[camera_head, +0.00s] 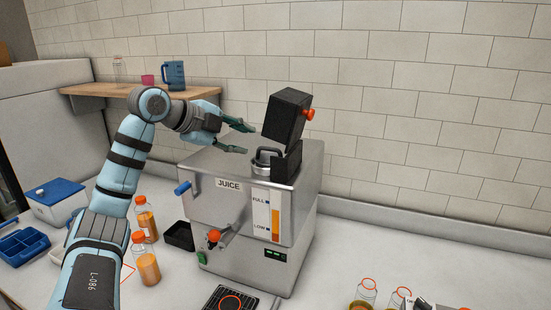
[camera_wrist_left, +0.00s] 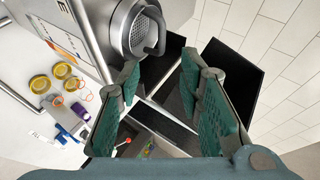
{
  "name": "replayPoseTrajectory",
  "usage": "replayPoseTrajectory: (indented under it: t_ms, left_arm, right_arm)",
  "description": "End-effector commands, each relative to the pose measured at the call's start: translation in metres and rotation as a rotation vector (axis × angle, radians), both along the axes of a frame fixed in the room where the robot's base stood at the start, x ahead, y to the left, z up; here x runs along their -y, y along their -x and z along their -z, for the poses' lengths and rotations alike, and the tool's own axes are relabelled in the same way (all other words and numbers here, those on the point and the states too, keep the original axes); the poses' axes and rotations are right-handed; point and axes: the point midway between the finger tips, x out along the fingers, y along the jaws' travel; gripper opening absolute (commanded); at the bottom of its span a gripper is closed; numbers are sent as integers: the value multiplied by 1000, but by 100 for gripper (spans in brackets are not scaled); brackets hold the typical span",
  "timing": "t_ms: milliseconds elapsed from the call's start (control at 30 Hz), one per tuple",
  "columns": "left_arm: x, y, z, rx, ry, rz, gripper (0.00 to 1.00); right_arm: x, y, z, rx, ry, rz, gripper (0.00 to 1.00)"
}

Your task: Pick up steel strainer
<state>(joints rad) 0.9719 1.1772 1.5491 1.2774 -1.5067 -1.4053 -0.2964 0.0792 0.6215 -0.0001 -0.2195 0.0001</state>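The steel strainer (camera_head: 262,160) sits in the top opening of the juicer (camera_head: 240,205), beside the raised black lid (camera_head: 287,115). In the left wrist view the strainer (camera_wrist_left: 142,32) shows as a round perforated steel piece with a dark curved handle (camera_wrist_left: 157,32). My left gripper (camera_head: 248,139) is open and empty above the juicer top, close to the strainer and left of the lid. Its two green fingers (camera_wrist_left: 160,76) are spread in the left wrist view, with the strainer handle just beyond the nearer fingertip and apart from it. My right gripper is not in view.
A wooden shelf (camera_head: 110,88) with a blue jug (camera_head: 173,75) is behind the arm. Juice bottles (camera_head: 146,262) stand left of the juicer. Glass containers (camera_head: 363,292) are at the lower right.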

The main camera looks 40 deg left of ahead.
Motion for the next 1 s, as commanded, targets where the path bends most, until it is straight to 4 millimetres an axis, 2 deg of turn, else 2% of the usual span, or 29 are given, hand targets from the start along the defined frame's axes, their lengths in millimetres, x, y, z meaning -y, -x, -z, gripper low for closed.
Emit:
replayPoseTrajectory:
  t_ms: [33, 167, 267, 500, 733, 767, 967, 1000]
  left_arm:
    - [1, -11, 3, -3, 4, 1, 33]
    - [3, -34, 18, -2, 3, -3, 33]
    - [4, -45, 25, -2, 2, -3, 33]
    - [7, -85, 44, -1, 3, 1, 33]
    - [7, -90, 51, -2, -1, 0, 33]
    - [7, -90, 51, -2, -1, 0, 32]
    - [7, -90, 51, -2, 0, 0, 0]
    - [7, -90, 51, -2, 0, 0, 0]
  right_arm:
    - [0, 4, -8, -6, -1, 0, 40]
    - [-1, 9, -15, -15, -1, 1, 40]
    - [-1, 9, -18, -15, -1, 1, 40]
    - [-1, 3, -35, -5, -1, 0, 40]
    - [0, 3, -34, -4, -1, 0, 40]
    - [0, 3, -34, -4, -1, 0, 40]
    - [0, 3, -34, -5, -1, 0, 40]
    - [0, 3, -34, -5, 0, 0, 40]
